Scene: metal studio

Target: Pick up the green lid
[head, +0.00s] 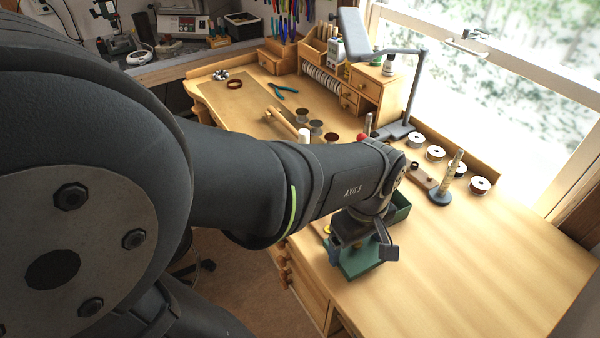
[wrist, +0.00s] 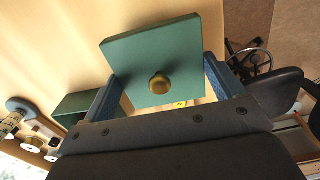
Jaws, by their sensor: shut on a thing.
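The green lid (wrist: 152,50) is a flat square plate with a round brass knob (wrist: 160,83), filling the upper middle of the wrist view. My gripper (wrist: 165,80) is shut on the lid, with one blue finger at each side of it. In the head view the lid (head: 362,262) shows under my gripper (head: 358,243), near the bench's front edge. I cannot tell how far it is above the wood. An open green box (head: 401,207) stands just behind my wrist, partly hidden; it also shows at the left of the wrist view (wrist: 73,105).
A lamp (head: 405,125) and a small drawer unit (head: 368,88) are farther back. The bench top (head: 480,260) at right is clear. A chair (wrist: 275,95) is beyond the front edge.

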